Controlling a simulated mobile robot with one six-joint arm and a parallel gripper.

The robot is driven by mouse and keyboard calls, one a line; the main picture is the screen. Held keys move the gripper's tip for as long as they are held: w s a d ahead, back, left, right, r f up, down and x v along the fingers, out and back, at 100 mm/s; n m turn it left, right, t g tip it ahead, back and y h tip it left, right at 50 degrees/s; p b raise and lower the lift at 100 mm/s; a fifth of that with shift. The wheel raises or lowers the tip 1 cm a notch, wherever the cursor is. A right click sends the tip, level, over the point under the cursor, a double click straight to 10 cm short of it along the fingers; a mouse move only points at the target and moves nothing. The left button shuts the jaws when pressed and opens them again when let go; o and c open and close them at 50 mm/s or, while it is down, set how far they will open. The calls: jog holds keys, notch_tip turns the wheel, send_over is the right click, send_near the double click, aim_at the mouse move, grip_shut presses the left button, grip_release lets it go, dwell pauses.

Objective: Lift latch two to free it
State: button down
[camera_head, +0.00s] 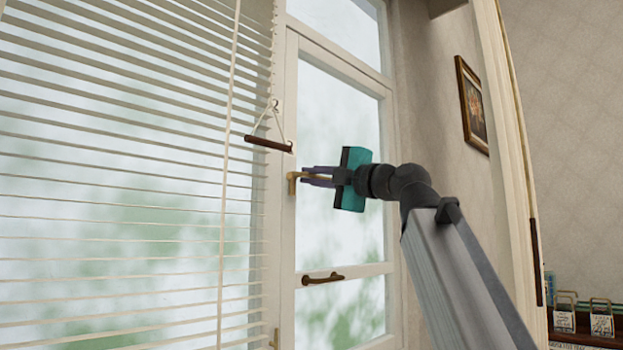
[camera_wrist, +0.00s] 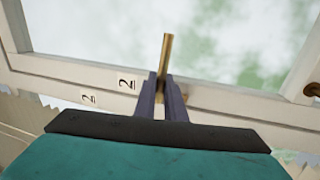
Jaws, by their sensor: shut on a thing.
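Latch two (camera_head: 293,181) is a small brass handle on the white window frame, beside the edge of the blinds. In the wrist view its brass bar (camera_wrist: 166,55) sticks out beyond my fingers, and labels reading "2" (camera_wrist: 127,82) are on the frame next to it. My gripper (camera_head: 305,178) reaches in from the right with its purple fingers at the latch. In the wrist view my gripper (camera_wrist: 166,88) has its two fingers on either side of the brass bar, shut on it. The latch's base is partly hidden by the fingers.
White slatted blinds (camera_head: 110,180) hang at left. A dark wooden bar (camera_head: 268,144) hangs on a cord just above the latch. A brown handle (camera_head: 323,279) sits lower on the window frame (camera_head: 345,272). A framed picture (camera_head: 471,105) hangs on the wall at right.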

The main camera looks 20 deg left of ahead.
jog(key=shift+w+d, duration=0.1)
jog(key=c, duration=1.8)
grip_release()
jog(key=shift+c, duration=0.2)
jog(key=shift+s, duration=0.2)
jog(key=p+v, duration=0.6)
jog(key=v, duration=0.7)
jog(key=shift+d, duration=0.25)
jog(key=shift+s+f, duration=0.1)
jog(key=shift+f, duration=0.05)
